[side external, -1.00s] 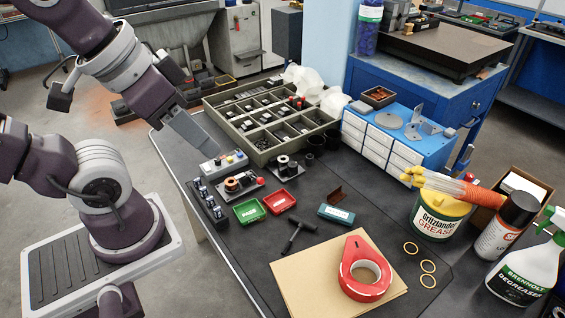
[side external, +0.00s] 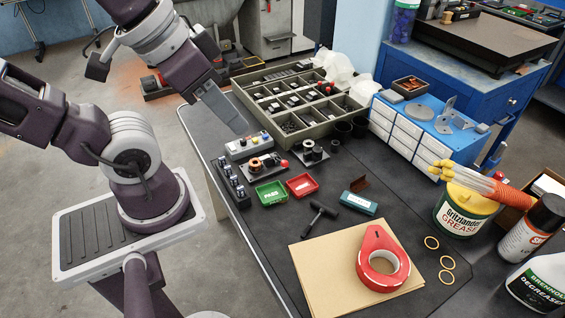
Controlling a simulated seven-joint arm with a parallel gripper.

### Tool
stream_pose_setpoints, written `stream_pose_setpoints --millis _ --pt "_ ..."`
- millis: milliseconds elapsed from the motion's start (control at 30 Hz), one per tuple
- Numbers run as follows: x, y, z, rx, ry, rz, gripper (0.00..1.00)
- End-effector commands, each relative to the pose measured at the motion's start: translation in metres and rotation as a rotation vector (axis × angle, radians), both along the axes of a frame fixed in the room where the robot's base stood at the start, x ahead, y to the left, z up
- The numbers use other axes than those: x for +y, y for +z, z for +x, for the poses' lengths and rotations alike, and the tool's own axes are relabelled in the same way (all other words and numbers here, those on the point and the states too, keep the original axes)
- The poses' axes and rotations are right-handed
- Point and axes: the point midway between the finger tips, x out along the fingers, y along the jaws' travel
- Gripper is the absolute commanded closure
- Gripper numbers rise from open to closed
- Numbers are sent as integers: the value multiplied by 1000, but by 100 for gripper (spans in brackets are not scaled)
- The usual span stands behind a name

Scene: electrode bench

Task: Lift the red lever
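A small red knob-like part (side external: 284,163) shows at the right end of a small device with a copper coil (side external: 255,164). It may be the red lever, but it is too small to make out its shape. My gripper (side external: 240,130) shows as a flat grey piece angled down to the right. Its tip is just above and behind a grey control box (side external: 248,147) with coloured buttons, to the upper left of the red part and apart from it. I cannot see a gap between the fingers, and nothing shows held.
A green tray (side external: 270,193) and a red tray (side external: 301,185) lie in front of the coil device. A divided parts tray (side external: 292,137) stands behind, and a row of dark switches (side external: 235,188) is at the left edge. A black T-handle tool (side external: 321,213) lies in front.

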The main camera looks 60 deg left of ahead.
Motion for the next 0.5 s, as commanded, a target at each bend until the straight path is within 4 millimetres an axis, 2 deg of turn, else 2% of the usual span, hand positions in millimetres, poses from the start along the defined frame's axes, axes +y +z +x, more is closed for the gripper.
stream_pose_setpoints --millis 33,100,133,333,500 --pt "1 0 2 10 -7 7 83" --pt "3 0 9 52 -31 33 97" --pt "5 -1 13 79 -48 50 100" --pt "20 -20 67 337 -228 243 100" --pt "28 -61 119 557 -401 436 100"
